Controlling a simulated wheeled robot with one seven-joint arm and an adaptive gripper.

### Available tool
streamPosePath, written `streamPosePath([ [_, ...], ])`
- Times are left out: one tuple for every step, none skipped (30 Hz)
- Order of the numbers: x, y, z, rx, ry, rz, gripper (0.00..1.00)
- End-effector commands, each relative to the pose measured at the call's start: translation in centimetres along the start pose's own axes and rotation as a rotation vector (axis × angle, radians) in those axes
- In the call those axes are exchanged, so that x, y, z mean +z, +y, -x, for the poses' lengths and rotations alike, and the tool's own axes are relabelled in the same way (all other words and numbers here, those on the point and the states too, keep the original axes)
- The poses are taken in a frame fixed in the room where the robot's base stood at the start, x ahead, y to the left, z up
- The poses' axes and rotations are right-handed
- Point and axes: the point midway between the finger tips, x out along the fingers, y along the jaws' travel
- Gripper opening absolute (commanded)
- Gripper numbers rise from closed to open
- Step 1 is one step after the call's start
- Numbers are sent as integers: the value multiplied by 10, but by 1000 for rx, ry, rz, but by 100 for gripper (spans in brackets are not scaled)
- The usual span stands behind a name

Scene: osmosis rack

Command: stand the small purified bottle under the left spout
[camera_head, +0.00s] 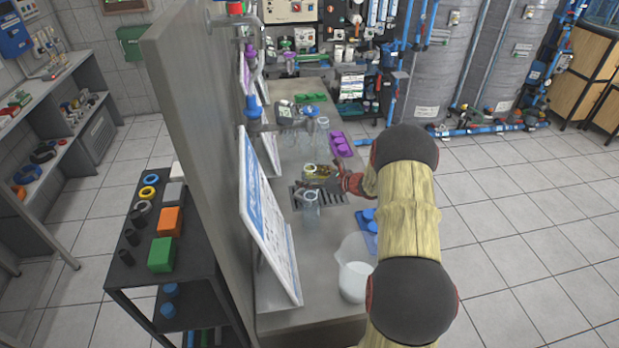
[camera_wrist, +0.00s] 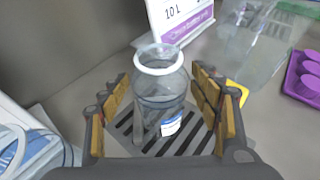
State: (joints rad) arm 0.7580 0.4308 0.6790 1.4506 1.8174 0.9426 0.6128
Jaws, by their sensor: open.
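A small clear bottle (camera_wrist: 160,95) with a white neck ring and a small blue-and-white label stands upright on a slotted drain grate (camera_wrist: 122,124) in the wrist view. The label is too small to read. My gripper (camera_wrist: 163,88) is open, with its yellow-padded fingers on either side of this bottle.
A large clear vessel (camera_head: 322,140) and a purple tray (camera_head: 341,145) are beyond. A jug (camera_head: 355,270) and blue tray (camera_head: 367,217) are nearer. A sign board (camera_head: 268,235) leans along the wall.

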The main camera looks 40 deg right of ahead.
Motion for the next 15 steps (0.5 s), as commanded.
streamPosePath([
  [4,0,2,-1,0,1,63],
  [3,-1,6,-2,-1,0,63],
  [3,-1,11,-2,-1,-1,63],
  [3,-1,16,-2,-1,-1,63],
  [3,-1,21,-2,-1,-2,63],
  [3,-1,29,-3,0,-1,63],
  [4,-1,36,-3,0,-1,63],
  [4,-1,42,-4,0,-1,63],
  [4,-2,51,-4,-1,-1,63],
  [4,-2,57,-4,-1,-1,63],
  [4,-1,64,-3,-1,0,63],
  [4,-2,72,-4,0,-1,63],
  [4,-2,78,-4,0,0,63],
  [4,-1,83,-3,-1,0,63],
  [4,-1,91,-3,-1,0,63],
])
